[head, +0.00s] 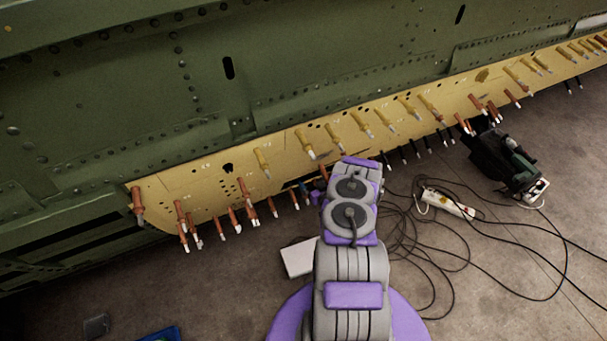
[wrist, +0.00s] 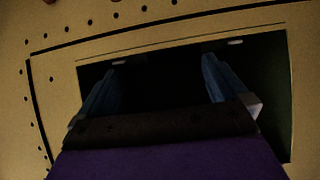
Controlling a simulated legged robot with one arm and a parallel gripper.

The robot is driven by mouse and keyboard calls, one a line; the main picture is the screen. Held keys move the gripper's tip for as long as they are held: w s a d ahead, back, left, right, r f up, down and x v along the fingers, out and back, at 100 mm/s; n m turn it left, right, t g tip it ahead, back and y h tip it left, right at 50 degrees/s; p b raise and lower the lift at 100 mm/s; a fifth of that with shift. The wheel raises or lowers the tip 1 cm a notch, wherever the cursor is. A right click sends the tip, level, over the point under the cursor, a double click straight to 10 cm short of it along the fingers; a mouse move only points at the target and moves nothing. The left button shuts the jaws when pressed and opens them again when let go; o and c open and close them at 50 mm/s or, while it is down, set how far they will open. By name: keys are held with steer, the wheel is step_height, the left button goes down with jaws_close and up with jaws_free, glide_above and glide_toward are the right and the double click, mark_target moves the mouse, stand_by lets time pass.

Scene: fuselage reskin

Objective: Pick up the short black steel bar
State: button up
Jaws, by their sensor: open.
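My gripper (wrist: 162,64) is open in the wrist view, its two bluish fingers spread wide with nothing seen between them. The fingers reach over a dark rectangular opening (wrist: 160,55) in a yellow panel. The inside of the opening is almost black. I cannot make out the short black steel bar in either view; it may be lost in the dark or hidden. In the head view my arm reaches to the lower edge of the yellow skin strip (head: 215,180), and my gripper is mostly hidden there.
Copper and yellow pin fasteners (head: 262,160) stick out along the strip, close to my arm. The green fuselage (head: 120,80) rises behind. Black cables (head: 430,265), a power strip (head: 448,204), a dark machine (head: 505,165) and a pale box (head: 299,258) are on the floor.

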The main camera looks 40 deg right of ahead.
mark_target(303, 179)
steer(key=shift+w+d+f, duration=0.1)
steer(key=shift+w, duration=0.45)
steer(key=shift+w+a, duration=0.25)
steer(key=shift+a, duration=0.05)
steer(key=shift+w+a+b, duration=0.4)
steer(key=shift+w+b, duration=0.1)
steer(key=shift+w, duration=0.1)
steer(key=shift+w+a+b, duration=0.35)
steer(key=shift+w+b, duration=0.1)
steer(key=shift+w, duration=0.1)
steer(key=w+d, duration=0.1)
steer(key=w+d+b, duration=0.1)
steer(key=shift+w+f, duration=0.4)
steer(key=shift+d, duration=0.15)
steer(key=shift+a, duration=0.2)
steer(key=shift+a+r, duration=0.1)
steer(key=shift+a, duration=0.25)
steer(key=shift+c, duration=1.4)
steer(key=c, duration=0.3)
steer(key=shift+d, duration=0.3)
steer(key=c, duration=0.5)
steer(key=shift+a, duration=0.15)
steer(key=shift+c, duration=1.2)
